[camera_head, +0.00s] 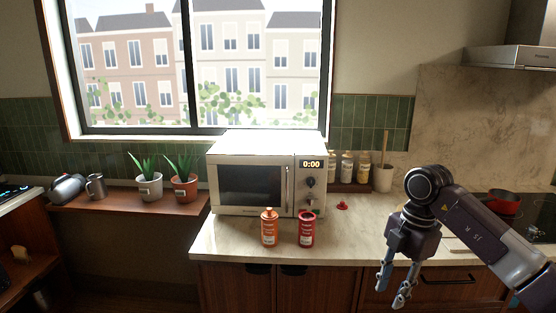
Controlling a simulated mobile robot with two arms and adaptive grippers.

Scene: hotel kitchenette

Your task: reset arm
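My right gripper (393,287) hangs on the right side of the head view, in front of the counter's front edge. It points downward, its two fingers are apart, and nothing is between them. My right arm comes in from the right edge. My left gripper and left arm are not in view. An orange bottle (269,229) and a red bottle (306,230) stand upright side by side on the counter (345,245), to the left of my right gripper and apart from it.
A microwave (250,183) stands behind the bottles. A small red cap (342,205) lies on the counter. A red pan (503,202) sits on the stove at right, partly behind my arm. Potted plants (150,187) stand on the lower left shelf.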

